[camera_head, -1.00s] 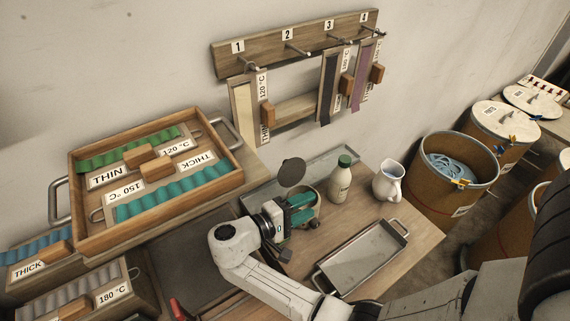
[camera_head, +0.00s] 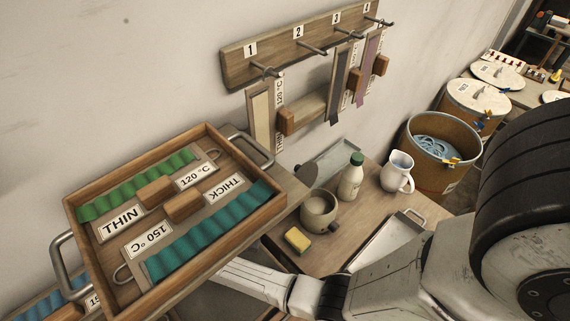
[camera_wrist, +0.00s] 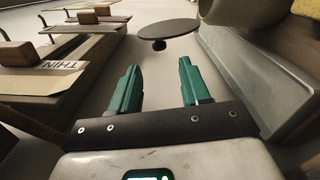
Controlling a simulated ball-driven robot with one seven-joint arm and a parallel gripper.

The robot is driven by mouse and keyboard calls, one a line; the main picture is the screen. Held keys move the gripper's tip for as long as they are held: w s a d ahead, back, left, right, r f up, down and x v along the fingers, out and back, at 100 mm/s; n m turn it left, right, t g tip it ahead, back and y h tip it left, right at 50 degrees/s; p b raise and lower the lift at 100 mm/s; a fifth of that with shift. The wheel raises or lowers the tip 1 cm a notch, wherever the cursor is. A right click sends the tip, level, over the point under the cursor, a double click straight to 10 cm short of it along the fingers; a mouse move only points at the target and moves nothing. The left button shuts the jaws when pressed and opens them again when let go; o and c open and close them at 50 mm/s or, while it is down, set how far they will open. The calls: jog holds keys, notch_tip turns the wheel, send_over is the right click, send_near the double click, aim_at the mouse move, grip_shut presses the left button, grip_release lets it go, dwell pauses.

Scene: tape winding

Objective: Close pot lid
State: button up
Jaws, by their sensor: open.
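The pot (camera_head: 320,214) is a beige round vessel on the wooden table in the head view, its top uncovered. The lid (camera_head: 309,174) is a dark disc, tilted up behind the pot's left rim, apart from its opening. In the wrist view the lid (camera_wrist: 168,28) shows edge-on, its dark knob (camera_wrist: 159,45) toward me. My gripper (camera_wrist: 159,68) has two green fingers, spread apart with nothing between them; the lid is beyond the fingertips. In the head view my gripper is hidden behind the wooden tray.
The wooden tray (camera_head: 262,218) with tape boards fills the left. A yellow sponge (camera_head: 297,240), a bottle (camera_head: 351,180) and a white jug (camera_head: 397,172) stand near the pot. A grey metal tray (camera_wrist: 250,70) is close on the right in the wrist view.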

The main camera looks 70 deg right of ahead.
aim_at(298, 168)
jog(key=p+x, duration=0.3)
jog(key=x, duration=0.7)
jog(key=shift+d, duration=0.35)
grip_shut()
